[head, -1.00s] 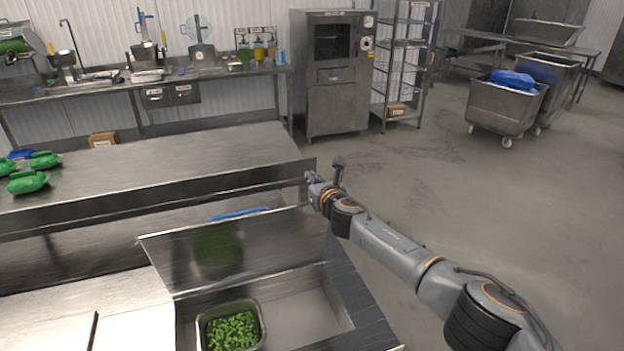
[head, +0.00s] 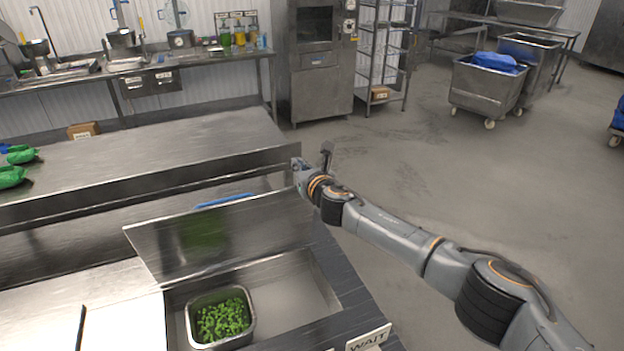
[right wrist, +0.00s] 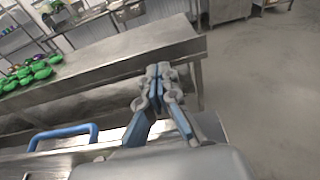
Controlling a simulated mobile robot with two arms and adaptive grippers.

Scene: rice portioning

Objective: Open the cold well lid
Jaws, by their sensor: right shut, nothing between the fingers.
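The cold well lid (head: 220,240) is a flat metal panel, raised and leaning back along the far side of the well (head: 290,290). Its blue handle (head: 224,201) shows just behind the lid's upper edge and also in the right wrist view (right wrist: 62,132). The well is uncovered, with a metal pan of chopped greens (head: 222,318) in it. My right gripper (head: 297,165) is by the lid's upper right corner. In the right wrist view its fingers (right wrist: 158,72) are together and empty, to the right of the handle and apart from it. My left gripper is out of view.
A long steel counter (head: 150,160) stands beyond the lid, with green bundles (head: 12,176) at its left end. A sign reading WAIT (head: 368,338) is at the front. Wheeled bins (head: 485,90) stand far back right.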

